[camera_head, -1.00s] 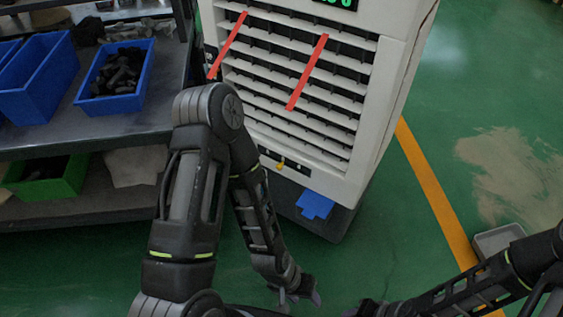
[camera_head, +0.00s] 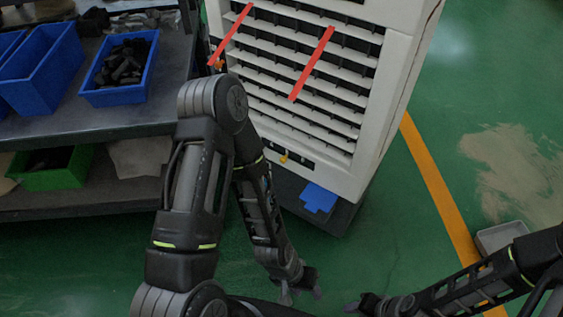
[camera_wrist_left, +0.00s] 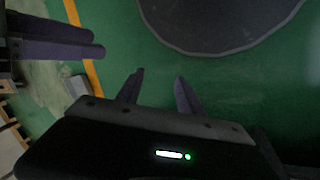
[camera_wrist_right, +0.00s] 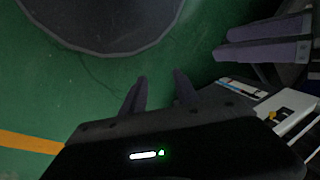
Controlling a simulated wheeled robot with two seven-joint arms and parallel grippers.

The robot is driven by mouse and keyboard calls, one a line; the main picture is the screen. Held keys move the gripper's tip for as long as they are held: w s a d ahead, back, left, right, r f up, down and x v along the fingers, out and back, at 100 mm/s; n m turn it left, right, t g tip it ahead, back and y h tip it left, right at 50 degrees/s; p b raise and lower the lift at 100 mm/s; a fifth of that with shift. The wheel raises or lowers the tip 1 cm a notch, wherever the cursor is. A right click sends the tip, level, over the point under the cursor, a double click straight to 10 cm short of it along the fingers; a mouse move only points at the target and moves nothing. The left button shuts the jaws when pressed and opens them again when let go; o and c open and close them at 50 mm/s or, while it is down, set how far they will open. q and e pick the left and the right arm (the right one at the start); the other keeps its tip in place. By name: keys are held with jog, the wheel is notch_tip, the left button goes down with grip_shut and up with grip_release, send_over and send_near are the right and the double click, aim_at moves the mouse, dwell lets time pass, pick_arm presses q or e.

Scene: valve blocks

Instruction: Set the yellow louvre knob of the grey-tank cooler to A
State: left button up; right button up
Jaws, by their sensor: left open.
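The cooler (camera_head: 385,112) is a white cabinet with a louvred front and a dark grey lower part (camera_head: 345,216). A small yellow knob (camera_head: 284,158) sits low on the front, below the louvres; its pointing direction and any letters are too small to read. My left arm passes in front of the cooler's left edge. My left gripper (camera_head: 302,293) is open and empty, low over the floor in front of the cooler, well apart from the knob. My right gripper (camera_wrist_right: 159,88) also has its fingers apart with nothing between them.
A shelf at left holds blue bins (camera_head: 120,95) with dark parts and a green bin (camera_head: 48,178) below. Two red strips (camera_head: 312,64) cross the louvres. A blue piece (camera_head: 318,198) sticks out low on the cooler. A grey tray (camera_head: 499,238) lies on the floor at right.

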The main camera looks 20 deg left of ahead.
pick_arm(q)
jog(key=w+a+f+n+t+b, duration=0.1)
jog(key=w+a+f+b, duration=0.3)
jog(key=f+b, duration=0.4)
jog(key=w+a+f+n+t+b, duration=0.2)
jog(key=w+a+f+b, duration=0.2)
jog(key=f+b, duration=0.35)
jog(key=w+a+f+t+y+b, duration=0.1)
jog(key=w+a+f+t+b, duration=0.2)
jog(key=w+a+b, duration=0.3)
jog(key=w+a+f+t+y+b, duration=0.1)
jog(key=w+a+f+t+b, duration=0.2)
jog(key=w+a, duration=0.4)
jog(key=w+a+r+m+t+y+b, duration=0.1)
jog(key=w+a+r+m+t+b, duration=0.45)
jog(key=w+a, duration=0.45)
notch_tip(320, 180, up, 10)
jog(key=w+d+m+t+h, duration=0.1)
jog(key=w+m+t+h, duration=0.1)
jog(key=shift+w+d+h+b, duration=0.35)
jog(key=shift+h, duration=0.05)
pick_arm(e)
notch_tip(320, 180, down, 31)
jog(key=w+d, duration=0.1)
jog(key=shift+w+d+t, duration=0.3)
jog(key=shift+w+d, duration=0.05)
pick_arm(q)
jog(key=shift+w+f+t, duration=0.1)
jog(key=shift+t, duration=0.15)
